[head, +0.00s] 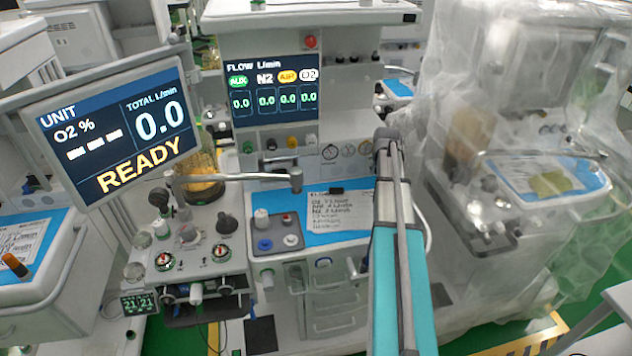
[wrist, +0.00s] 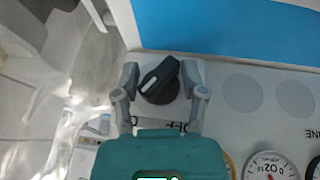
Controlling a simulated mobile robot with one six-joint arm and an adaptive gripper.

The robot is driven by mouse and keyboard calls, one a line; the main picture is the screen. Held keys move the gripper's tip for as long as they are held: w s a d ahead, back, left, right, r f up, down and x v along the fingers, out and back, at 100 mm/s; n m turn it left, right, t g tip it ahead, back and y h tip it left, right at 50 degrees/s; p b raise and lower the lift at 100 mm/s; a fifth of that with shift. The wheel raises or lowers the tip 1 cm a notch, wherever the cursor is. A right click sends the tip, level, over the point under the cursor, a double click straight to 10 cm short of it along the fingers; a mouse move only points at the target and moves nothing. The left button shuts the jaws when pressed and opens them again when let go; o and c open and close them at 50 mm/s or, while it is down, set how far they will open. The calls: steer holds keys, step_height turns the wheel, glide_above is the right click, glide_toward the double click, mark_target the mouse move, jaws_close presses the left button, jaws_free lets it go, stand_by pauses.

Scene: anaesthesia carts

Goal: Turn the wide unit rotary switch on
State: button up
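The rotary switch (wrist: 160,82) is a black round knob with a raised bar handle, on a pale panel in the wrist view. Its bar lies slanted, with a small white mark near its lower-left end. Part of a printed label, seemingly OFF, shows just below it, partly covered by my gripper. My gripper (wrist: 161,76) is open, with one finger on each side of the knob. The right finger is close to the knob; I cannot tell if it touches. In the head view my arm hides the switch and the gripper. The wide unit (head: 268,138) stands in the middle.
Round gauges (wrist: 270,166) sit beside the switch on the same panel. A blue work surface (head: 265,196) with a paper sheet (head: 338,212) lies below. The left screen (head: 115,128) reads READY and 0.0. A plastic-draped cart (head: 520,255) stands close on the right.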

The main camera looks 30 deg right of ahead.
steer(key=shift+a+f+n+g+h+b, duration=0.1)
steer(key=shift+n+g+h+b, duration=0.15)
steer(key=shift+h+b, duration=0.75)
steer(key=shift+a+n+g+h+b, duration=0.15)
steer(key=shift+n+h+b, duration=0.25)
steer(key=shift+h, duration=1)
steer(key=shift+s+a+r+p, duration=0.15)
steer(key=shift+a+r+p, duration=0.1)
steer(key=shift+r+p, duration=0.5)
steer(key=p+v, duration=0.9)
steer(key=v, duration=0.3)
steer(key=s+a+y+p, duration=0.2)
steer(key=a, duration=0.8)
steer(key=s+a+g+y+p, duration=0.1)
steer(key=s+a+y+p, duration=0.1)
steer(key=a, duration=0.8)
steer(key=shift+s+a+r, duration=0.3)
steer(key=shift+s+r, duration=0.05)
steer(key=shift+s, duration=0.25)
steer(key=shift+d, duration=0.1)
steer(key=w+d+r+m+t+y+p, duration=0.1)
steer(key=d, duration=1.3)
steer(key=w+d+r+t+y, duration=0.1)
steer(key=w+d, duration=0.1)
steer(key=d, duration=1.2)
steer(key=shift+w+m+y+p, duration=0.25)
steer(key=shift+m+y+p, duration=0.1)
steer(key=shift+y, duration=0.05)
